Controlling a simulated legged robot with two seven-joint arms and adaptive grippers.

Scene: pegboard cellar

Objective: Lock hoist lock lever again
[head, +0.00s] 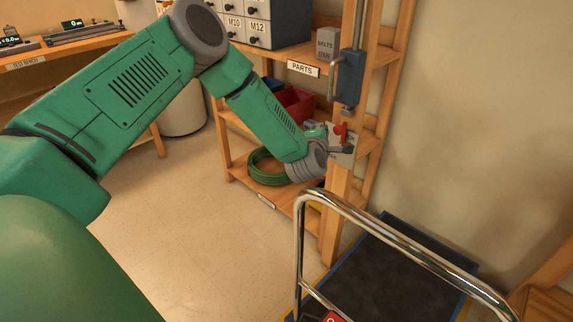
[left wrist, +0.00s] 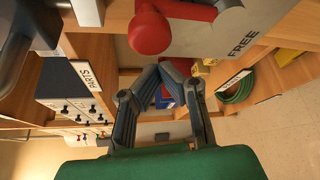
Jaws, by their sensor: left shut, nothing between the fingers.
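The red lever knob (head: 340,131) stands at the pale lock plate (head: 343,157) on the wooden post. In the left wrist view the red knob (left wrist: 150,32) is large and close, beside the grey plate (left wrist: 215,38), which carries the word FREE. My left gripper (left wrist: 161,67) is shut and empty, its fingertips together just below the knob in that picture, apart from it there. In the head view my wrist covers part of the plate, and the fingers are hard to make out. The lever's exact setting is unclear. My right gripper is in neither view.
A blue box (head: 349,78) with a grey handle is on the post above the plate. Shelves behind hold a red bin (head: 294,103) and a green hose coil (head: 262,174). A chrome rail (head: 400,248) stands in front. Open floor (head: 190,220) lies left.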

